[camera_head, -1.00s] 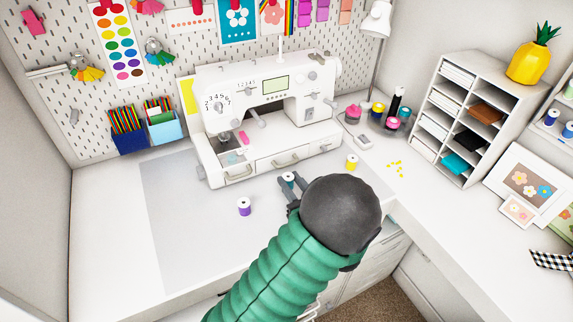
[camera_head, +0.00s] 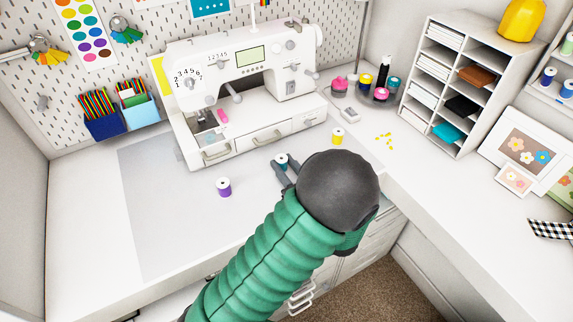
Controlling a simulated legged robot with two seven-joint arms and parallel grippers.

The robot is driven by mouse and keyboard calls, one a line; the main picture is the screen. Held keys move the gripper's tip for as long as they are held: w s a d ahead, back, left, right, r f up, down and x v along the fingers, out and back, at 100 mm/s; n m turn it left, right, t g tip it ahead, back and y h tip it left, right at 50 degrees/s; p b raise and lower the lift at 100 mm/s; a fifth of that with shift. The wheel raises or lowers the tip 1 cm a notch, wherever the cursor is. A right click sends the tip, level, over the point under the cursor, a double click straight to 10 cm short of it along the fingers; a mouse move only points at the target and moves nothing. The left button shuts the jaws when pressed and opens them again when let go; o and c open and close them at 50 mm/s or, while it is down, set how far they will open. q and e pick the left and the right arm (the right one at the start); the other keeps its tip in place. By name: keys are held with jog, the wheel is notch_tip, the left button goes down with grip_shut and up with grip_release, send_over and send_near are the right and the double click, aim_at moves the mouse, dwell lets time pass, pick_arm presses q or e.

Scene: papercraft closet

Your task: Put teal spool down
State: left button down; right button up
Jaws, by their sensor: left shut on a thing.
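The teal spool (camera_head: 282,160) is a small white-ended spool in front of the sewing machine. My left gripper (camera_head: 281,165) is shut on it, with its dark fingers on either side. I cannot tell whether the spool touches the desk (camera_head: 90,240). My left arm comes in from the bottom and its dark round wrist hides the desk behind the fingers. My right gripper does not show.
A purple spool (camera_head: 224,187) stands to the left of the gripper and a yellow spool (camera_head: 338,136) to the right. The sewing machine (camera_head: 240,95) stands behind. A white shelf unit (camera_head: 437,140) is at the right. The front left desk is clear.

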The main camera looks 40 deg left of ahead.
pick_arm(q)
jog(key=c, duration=1.2)
grip_release()
jog(key=shift+s+a+f, duration=0.15)
jog(key=shift+a+f, duration=0.1)
jog(key=shift+a, duration=0.3)
jog(key=shift+c, duration=0.2)
jog(key=shift+o, duration=0.7)
jog(key=shift+d+r, duration=0.1)
jog(key=shift+d, duration=0.2)
jog(key=shift+r+p, duration=0.3)
jog(key=shift+r, duration=0.1)
jog(key=shift+d+r, duration=0.1)
jog(key=shift+d, duration=0.3)
jog(key=v, duration=1.1)
jog(key=shift+d+r, duration=0.1)
jog(key=shift+d, duration=0.15)
jog(key=shift+a, duration=0.15)
